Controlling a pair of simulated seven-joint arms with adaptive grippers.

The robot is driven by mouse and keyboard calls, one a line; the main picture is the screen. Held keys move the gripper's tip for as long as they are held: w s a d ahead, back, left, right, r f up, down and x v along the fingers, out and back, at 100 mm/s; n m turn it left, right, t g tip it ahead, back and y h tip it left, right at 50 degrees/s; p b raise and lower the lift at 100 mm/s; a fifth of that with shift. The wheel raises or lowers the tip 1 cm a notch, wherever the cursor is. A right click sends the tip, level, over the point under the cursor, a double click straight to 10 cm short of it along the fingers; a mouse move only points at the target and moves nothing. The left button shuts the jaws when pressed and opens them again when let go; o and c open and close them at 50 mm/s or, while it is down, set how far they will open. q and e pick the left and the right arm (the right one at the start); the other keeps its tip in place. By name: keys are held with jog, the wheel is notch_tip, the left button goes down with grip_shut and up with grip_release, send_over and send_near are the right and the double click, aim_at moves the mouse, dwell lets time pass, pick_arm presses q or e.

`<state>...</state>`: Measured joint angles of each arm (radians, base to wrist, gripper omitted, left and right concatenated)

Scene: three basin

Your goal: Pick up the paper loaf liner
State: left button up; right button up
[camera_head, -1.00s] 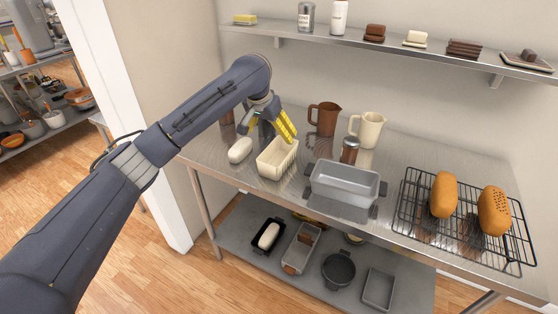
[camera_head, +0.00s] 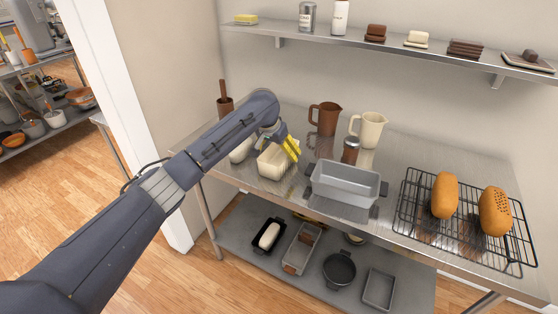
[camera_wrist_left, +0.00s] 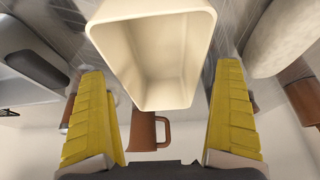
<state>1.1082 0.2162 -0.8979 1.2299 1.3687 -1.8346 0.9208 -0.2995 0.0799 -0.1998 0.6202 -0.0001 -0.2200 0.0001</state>
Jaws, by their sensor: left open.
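The paper loaf liner (camera_head: 272,167) is a cream, open-topped rectangular box on the steel table, partly hidden behind my left arm in the head view. In the left wrist view the liner (camera_wrist_left: 150,55) shows its hollow inside, between and beyond the two yellow fingers. My left gripper (camera_head: 290,149) is at the liner's upper right end in the head view. In the left wrist view the left gripper (camera_wrist_left: 160,125) is open, with one finger on each side and gaps to the liner. My right gripper is not in view.
A grey loaf pan (camera_head: 345,185) stands close to the liner's right, and a pale dough loaf (camera_head: 241,152) close to its left. A brown pitcher (camera_head: 325,118), cream pitcher (camera_head: 369,129) and brown shaker (camera_head: 350,151) stand behind. A wire rack (camera_head: 465,228) with two loaves is at right.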

aim_at(279, 157)
pick_arm(q)
jog(key=shift+x, duration=1.15)
jog(key=c, duration=0.9)
